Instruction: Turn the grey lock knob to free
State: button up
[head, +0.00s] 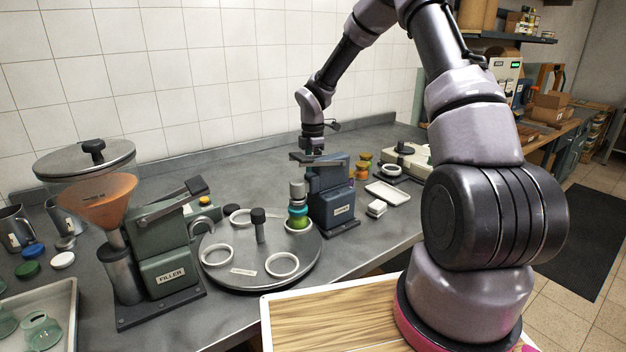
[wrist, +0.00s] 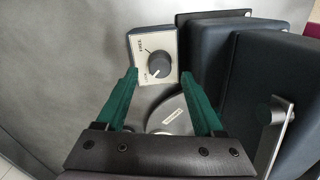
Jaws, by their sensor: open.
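The grey lock knob (wrist: 159,62) sits on a pale square plate (wrist: 139,41) in the wrist view. The plate reads FREE near its upper left and LOCK near its lower left. I cannot tell surely which word the knob's mark points to. My gripper (wrist: 158,74) is open, with its two green fingers apart on either side of the knob's lower part in the picture; no contact shows. In the head view my gripper (head: 313,153) is over the dark blue machine (head: 331,192). The knob cannot be made out in the head view.
The green filler (head: 168,262) with an orange funnel is at left. A white tray (head: 388,194) lies right of the machine. The tiled wall is close behind.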

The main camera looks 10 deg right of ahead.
jog(key=shift+f, duration=1.35)
grip_shut()
